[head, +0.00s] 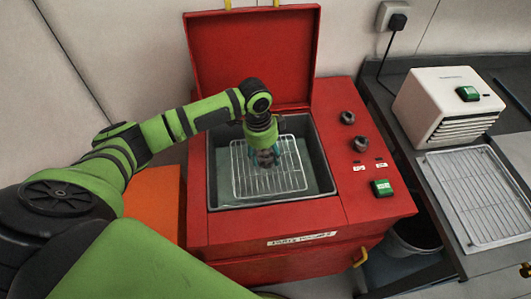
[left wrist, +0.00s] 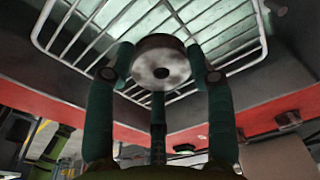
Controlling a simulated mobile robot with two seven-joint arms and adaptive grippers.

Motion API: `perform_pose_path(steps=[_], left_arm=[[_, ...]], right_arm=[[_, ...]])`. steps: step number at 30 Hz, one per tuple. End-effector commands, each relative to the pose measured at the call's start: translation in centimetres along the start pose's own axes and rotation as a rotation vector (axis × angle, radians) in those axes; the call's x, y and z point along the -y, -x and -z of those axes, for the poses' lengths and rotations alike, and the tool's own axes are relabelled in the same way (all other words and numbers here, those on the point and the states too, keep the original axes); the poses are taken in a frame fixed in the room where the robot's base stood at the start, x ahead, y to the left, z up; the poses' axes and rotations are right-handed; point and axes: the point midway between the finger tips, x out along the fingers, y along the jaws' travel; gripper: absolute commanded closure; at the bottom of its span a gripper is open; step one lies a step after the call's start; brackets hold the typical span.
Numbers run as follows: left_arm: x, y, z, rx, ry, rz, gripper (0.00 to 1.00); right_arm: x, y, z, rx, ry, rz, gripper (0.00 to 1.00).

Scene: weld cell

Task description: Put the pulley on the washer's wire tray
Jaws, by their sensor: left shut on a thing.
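The red parts washer (head: 230,233) stands with its lid (head: 255,55) raised. Its wire tray (head: 285,182) lies in the open tub, above greenish liquid. My left gripper (head: 265,157) reaches down over the tray from the left. In the left wrist view, its teal fingers (left wrist: 163,68) are shut on the pulley (left wrist: 158,62), a round grey metal disc with a dark centre hole. The wire tray (left wrist: 215,52) shows just beyond the pulley; I cannot tell whether they touch. The gripper hides much of the pulley in the head view. My right gripper is not in view.
The tub walls (head: 325,150) surround the tray, and the raised lid stands behind my arm. Knobs and a green switch (head: 382,187) sit on the washer's right side. A bench at right holds a white box (head: 447,105) and another wire rack (head: 485,190).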

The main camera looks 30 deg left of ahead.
Motion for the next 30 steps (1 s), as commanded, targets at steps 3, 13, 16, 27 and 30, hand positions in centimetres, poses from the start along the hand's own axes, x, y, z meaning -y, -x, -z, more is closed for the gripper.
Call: perform_pose_path(steps=[3, 13, 16, 27, 30], left_arm=[[0.1, -0.9, -0.1, -0.002, 0.002, 0.002, 0.95], [0.1, -1.3, -0.1, -0.002, 0.001, 0.003, 0.95], [0.1, -1.5, -0.1, -0.001, 0.001, 0.003, 0.3], [0.1, -1.4, -0.1, 0.0, 0.001, 0.003, 0.22], [0.1, -0.8, -0.1, -0.001, 0.001, 0.004, 0.22]], right_arm=[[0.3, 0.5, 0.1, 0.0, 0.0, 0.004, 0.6], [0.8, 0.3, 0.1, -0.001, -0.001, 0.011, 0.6], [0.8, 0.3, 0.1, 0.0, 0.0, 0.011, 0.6], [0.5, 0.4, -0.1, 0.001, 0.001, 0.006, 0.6], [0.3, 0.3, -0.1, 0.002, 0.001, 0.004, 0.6]])
